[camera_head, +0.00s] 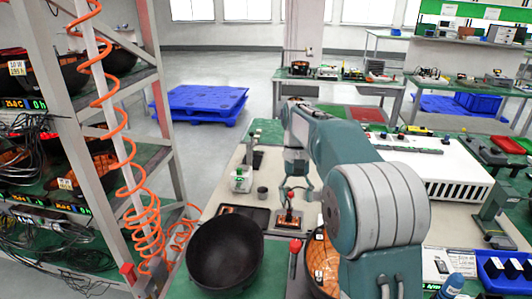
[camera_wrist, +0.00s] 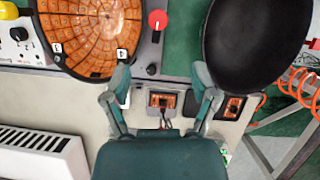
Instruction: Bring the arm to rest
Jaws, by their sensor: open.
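My gripper (camera_head: 294,190) hangs at the end of my teal arm over the middle of the bench (camera_head: 222,190). In the wrist view its two fingers (camera_wrist: 162,76) are spread wide, with nothing between the tips. A small device with an orange face (camera_head: 289,221) lies beneath it; it also shows between the fingers in the wrist view (camera_wrist: 162,100). A black bowl-shaped lid (camera_head: 224,254) is at the near left, close to a round orange-lined socket plate (camera_wrist: 95,35). In the head view my arm hides part of that plate.
A red knob (camera_head: 295,246) stands up between lid and plate. A white vented box (camera_head: 440,172) is at the right. A metal rack (camera_head: 160,95) with a coiled orange hose (camera_head: 122,150) stands at the left. Blue pallets (camera_head: 200,103) lie on the floor behind.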

